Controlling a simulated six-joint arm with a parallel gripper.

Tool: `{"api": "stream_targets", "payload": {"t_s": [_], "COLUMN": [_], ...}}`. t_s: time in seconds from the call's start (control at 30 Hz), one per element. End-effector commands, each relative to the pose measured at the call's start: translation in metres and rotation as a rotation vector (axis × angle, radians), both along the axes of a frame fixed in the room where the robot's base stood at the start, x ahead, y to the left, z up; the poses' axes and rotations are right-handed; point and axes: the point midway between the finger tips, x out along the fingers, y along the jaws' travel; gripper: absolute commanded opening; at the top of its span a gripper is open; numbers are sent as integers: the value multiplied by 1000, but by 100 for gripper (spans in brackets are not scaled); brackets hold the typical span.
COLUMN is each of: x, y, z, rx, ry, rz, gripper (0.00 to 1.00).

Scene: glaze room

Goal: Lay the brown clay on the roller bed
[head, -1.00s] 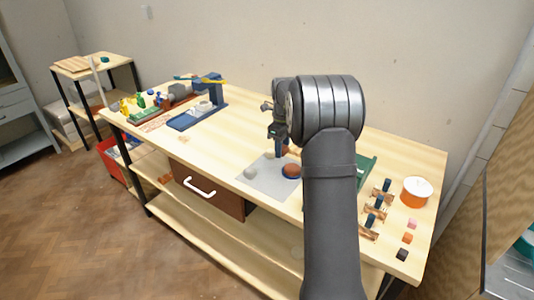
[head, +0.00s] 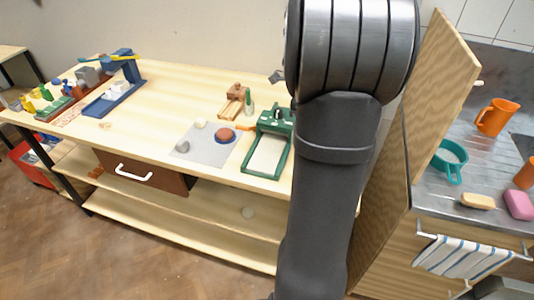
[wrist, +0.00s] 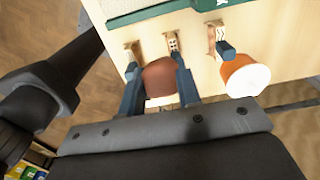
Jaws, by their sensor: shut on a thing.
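My gripper (wrist: 160,82) shows in the wrist view with its two blue fingers shut on the brown clay (wrist: 159,74), a rounded brown lump. It is held above the right part of the table. In the head view my own arm hides the gripper and the clay. The roller bed (head: 284,160) appears to be the green-framed device with a pale bed, on the table just left of my arm. A green edge at the top of the wrist view (wrist: 150,11) looks like part of its frame. The pale bed looks empty.
A grey mat (head: 207,155) left of the roller bed bears a reddish-brown disc (head: 225,135) and pale lumps. A sink counter (head: 450,200) lies right of a wooden panel.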

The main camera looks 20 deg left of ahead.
Motion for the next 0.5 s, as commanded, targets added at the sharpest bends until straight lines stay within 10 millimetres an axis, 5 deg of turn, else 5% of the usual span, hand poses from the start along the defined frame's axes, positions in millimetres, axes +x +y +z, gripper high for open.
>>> {"api": "stream_targets", "payload": {"t_s": [0.2, 0.5], "x": [-8, 1], "y": [-11, 54], "z": [-6, -45], "rx": [0, -1], "ry": [2, 3], "rz": [2, 5], "gripper": [7, 7]}}
